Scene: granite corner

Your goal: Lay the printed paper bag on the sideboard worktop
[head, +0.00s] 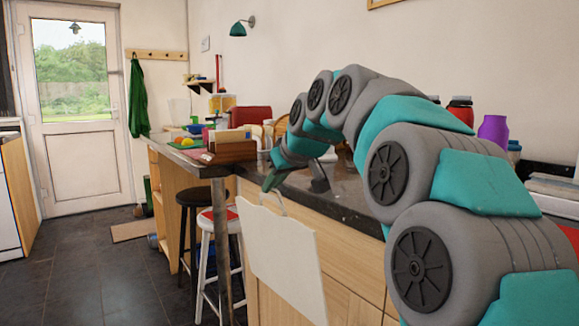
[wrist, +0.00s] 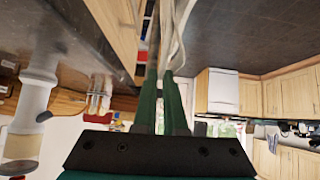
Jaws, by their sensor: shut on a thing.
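The paper bag (head: 285,262) is cream-white and hangs by its handle in front of the sideboard's drawers. No print shows on the side facing the head camera. My gripper (head: 272,182) is shut on the bag's handle, close to the front edge of the dark, glossy sideboard worktop (head: 345,194). In the wrist view, my green fingers (wrist: 162,92) are close together, with pale strips of the bag (wrist: 170,35) beyond them. My arm hides part of the worktop.
A brown box (head: 232,152) and several small items stand further back on the worktop. A black stool (head: 190,198) and a white stool (head: 210,222) stand beside the sideboard. Red and purple containers (head: 493,129) stand behind my arm.

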